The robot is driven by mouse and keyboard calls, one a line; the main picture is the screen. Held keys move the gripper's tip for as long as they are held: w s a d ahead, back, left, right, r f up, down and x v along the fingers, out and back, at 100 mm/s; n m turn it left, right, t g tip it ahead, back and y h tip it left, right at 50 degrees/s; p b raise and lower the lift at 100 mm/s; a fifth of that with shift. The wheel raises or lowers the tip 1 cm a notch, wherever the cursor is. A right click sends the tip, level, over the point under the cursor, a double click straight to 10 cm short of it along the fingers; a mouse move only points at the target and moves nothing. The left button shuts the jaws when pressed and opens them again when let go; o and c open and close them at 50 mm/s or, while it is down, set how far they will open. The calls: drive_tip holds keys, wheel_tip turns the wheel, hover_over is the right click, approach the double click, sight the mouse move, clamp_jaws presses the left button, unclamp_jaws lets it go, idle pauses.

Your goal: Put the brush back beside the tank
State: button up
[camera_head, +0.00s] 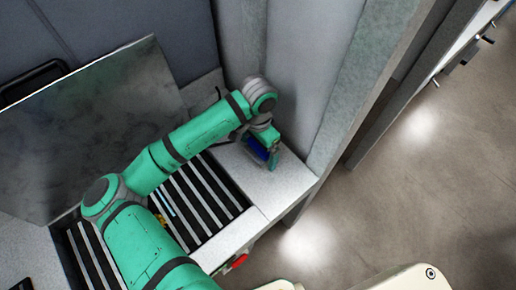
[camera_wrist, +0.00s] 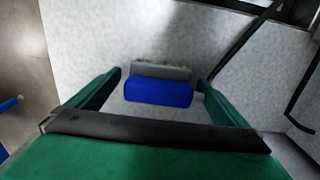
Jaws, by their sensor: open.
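The brush (camera_wrist: 158,91) has a blue body with a grey part along its far side. In the wrist view it lies on the pale speckled counter between the two green fingers of my gripper (camera_wrist: 161,76). The fingers are open, with a gap on each side of the brush. In the head view my gripper (camera_head: 268,158) is low over the counter's right end, and the blue of the brush (camera_head: 258,149) shows there, partly covered. I cannot make out a tank for certain.
The pale counter (camera_head: 244,176) ends close to the right of my gripper, beside a grey wall post (camera_head: 345,90). A dark slatted bed (camera_head: 205,200) lies to the left, with small yellow and light-blue items on it. A large grey panel (camera_head: 90,120) leans behind. Open floor (camera_head: 430,180) lies right.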

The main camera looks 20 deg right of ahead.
drive_tip(key=shift+r, duration=3.45)
